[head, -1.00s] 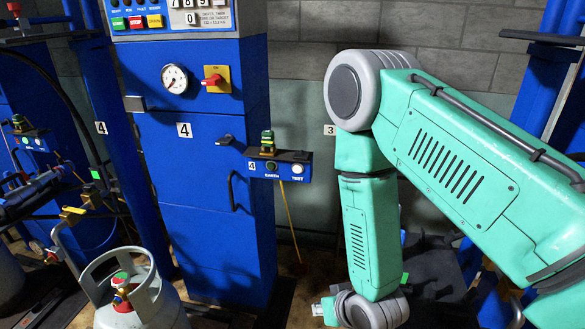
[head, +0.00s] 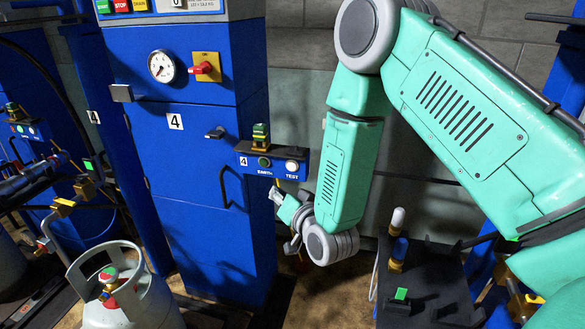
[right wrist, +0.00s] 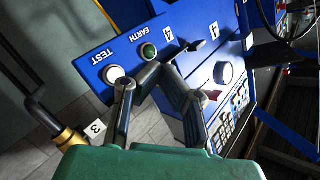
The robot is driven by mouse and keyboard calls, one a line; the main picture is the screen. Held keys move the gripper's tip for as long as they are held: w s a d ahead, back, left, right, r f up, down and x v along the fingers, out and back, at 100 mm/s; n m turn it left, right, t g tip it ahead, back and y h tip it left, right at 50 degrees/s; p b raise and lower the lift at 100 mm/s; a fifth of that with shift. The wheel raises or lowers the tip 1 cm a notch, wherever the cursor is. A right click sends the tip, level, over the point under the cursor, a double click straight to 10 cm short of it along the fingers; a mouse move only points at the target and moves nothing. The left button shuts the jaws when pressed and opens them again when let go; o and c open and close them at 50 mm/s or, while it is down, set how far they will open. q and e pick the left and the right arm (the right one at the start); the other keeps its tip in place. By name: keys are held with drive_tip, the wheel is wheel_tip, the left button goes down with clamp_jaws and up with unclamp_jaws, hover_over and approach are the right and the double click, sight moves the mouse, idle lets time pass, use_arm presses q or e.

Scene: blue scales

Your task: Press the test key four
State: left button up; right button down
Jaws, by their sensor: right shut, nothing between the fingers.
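The blue test box (head: 272,160) with a "4" label sticks out from the right side of blue scale cabinet 4. Its white TEST key (head: 291,165) is at the right, beside the green EARTH button (head: 264,162). My right gripper (head: 275,195) is just below the box in the head view, shut and empty. In the right wrist view the closed fingertips (right wrist: 152,74) overlap the box's lower edge, below the EARTH button (right wrist: 148,51) and right of the TEST key (right wrist: 114,74). Contact cannot be told. My left gripper is out of view.
Cabinet 4 (head: 195,200) carries a gauge (head: 161,67) and a red switch (head: 206,68). A grey gas cylinder (head: 130,290) stands at the lower left. A dark stand (head: 430,290) is at the lower right. A grey wall is behind.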

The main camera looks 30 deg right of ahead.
sight(292, 166)
drive_tip(key=w+d, duration=0.2)
drive_tip(key=d, duration=0.1)
drive_tip(key=w+d, duration=0.3)
drive_tip(key=shift+w+d+b, duration=0.25)
drive_tip(key=shift+w+b, duration=0.1)
drive_tip(key=shift+d+f, duration=0.2)
drive_tip(key=shift+d, duration=0.35)
drive_tip(key=shift+a+r, duration=0.15)
drive_tip(key=shift+a, duration=0.25)
drive_tip(key=shift+a+r, duration=0.15)
drive_tip(key=shift+a, duration=0.3)
drive_tip(key=shift+d+f, duration=0.25)
drive_tip(key=shift+d, duration=0.45)
drive_tip(key=shift+w+a+r, duration=0.2)
drive_tip(key=shift+a+r, duration=0.25)
drive_tip(key=shift+a, duration=0.2)
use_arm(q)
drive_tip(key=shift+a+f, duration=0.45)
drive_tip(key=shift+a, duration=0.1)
